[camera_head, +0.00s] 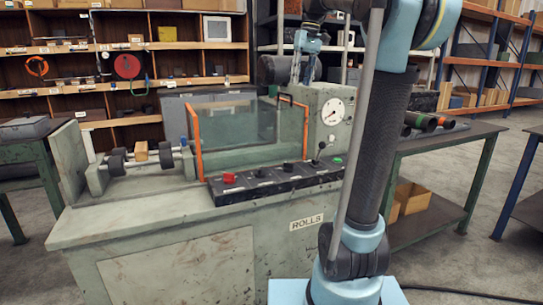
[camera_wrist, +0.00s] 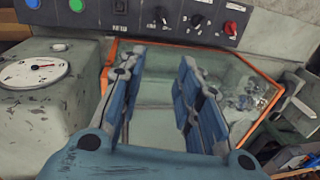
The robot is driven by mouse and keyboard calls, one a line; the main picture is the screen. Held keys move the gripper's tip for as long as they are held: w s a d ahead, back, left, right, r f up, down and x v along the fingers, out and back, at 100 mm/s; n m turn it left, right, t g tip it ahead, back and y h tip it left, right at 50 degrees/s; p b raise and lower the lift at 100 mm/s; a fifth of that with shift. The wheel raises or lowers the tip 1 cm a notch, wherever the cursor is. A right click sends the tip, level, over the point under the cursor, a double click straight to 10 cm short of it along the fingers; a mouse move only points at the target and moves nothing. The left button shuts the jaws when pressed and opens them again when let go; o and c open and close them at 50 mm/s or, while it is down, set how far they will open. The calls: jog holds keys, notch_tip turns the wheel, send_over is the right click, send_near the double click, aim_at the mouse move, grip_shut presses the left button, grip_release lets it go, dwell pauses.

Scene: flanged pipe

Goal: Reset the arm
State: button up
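My gripper (camera_wrist: 158,80) is open, its two blue-padded fingers apart with nothing between them in the wrist view. Below it is the glass guard with an orange frame (camera_wrist: 190,47) on the green-grey machine. The guard's orange frame also shows in the head view (camera_head: 195,125). My arm rises at the right of the head view and hides part of the machine. A pale blue arm end (camera_head: 308,42) shows above the back of the machine, but its fingers are too small to make out.
The machine carries a control panel (camera_head: 270,182) and a round dial (camera_head: 333,111). Rollers (camera_head: 118,162) sit at its left. Dark pipes (camera_head: 425,122) lie on a bench (camera_head: 465,134) at the right. Shelves (camera_head: 150,48) line the back.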

jog(key=s+d+f+m+t, duration=0.1)
jog(key=s+d+f, duration=0.1)
jog(key=s+f, duration=0.7)
jog(key=s+d+f+m+h, duration=0.1)
jog(key=s+d+f, duration=0.2)
jog(key=s+f, duration=0.6)
jog(key=s+d+f+m+t, duration=0.1)
jog(key=s+d+f, duration=0.2)
jog(key=s+f, duration=0.7)
notch_tip(320, 180, down, 13)
jog(key=shift+f+m+t+h, duration=0.2)
jog(key=shift+m+t+h, duration=0.1)
jog(key=shift+h, duration=0.1)
jog(key=shift+w+d+f, duration=0.1)
jog(key=shift+w+f, duration=0.1)
jog(key=shift+w, duration=0.3)
